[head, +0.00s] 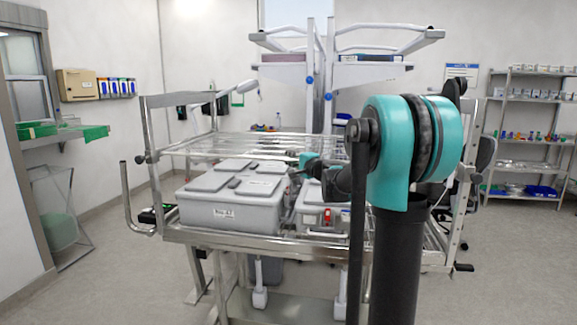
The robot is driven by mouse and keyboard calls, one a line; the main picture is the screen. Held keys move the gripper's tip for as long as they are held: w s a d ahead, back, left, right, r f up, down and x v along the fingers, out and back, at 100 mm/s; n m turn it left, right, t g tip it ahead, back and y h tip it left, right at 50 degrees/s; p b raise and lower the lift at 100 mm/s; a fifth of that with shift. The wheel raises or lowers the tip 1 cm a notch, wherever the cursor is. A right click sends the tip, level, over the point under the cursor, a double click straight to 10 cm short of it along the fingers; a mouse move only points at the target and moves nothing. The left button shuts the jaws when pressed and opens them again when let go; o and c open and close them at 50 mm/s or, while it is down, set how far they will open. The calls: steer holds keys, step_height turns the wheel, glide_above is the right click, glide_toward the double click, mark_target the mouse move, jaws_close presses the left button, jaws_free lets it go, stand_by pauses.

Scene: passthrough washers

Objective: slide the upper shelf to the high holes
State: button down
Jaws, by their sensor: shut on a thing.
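The upper shelf (215,153) is a shiny wire rack inside a metal cart frame. It spans above the grey lidded bins and sits below the frame's top rail. My arm hides much of the shelf's right half.
A large grey bin (228,212) and a smaller bin (322,215) stand on the lower deck (200,236). A bent handle (130,205) sticks out at left. Behind are white racks (315,75). A shelving unit (530,130) stands far right.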

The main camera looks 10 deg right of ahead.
step_height(320, 180, up, 4)
steer(key=shift+f, duration=0.2)
steer(key=shift+w+r, duration=0.1)
steer(key=c, duration=1.5)
jaws_free()
steer(key=shift+c, duration=0.2)
steer(key=shift+d, duration=0.1)
steer(key=v, duration=1.2)
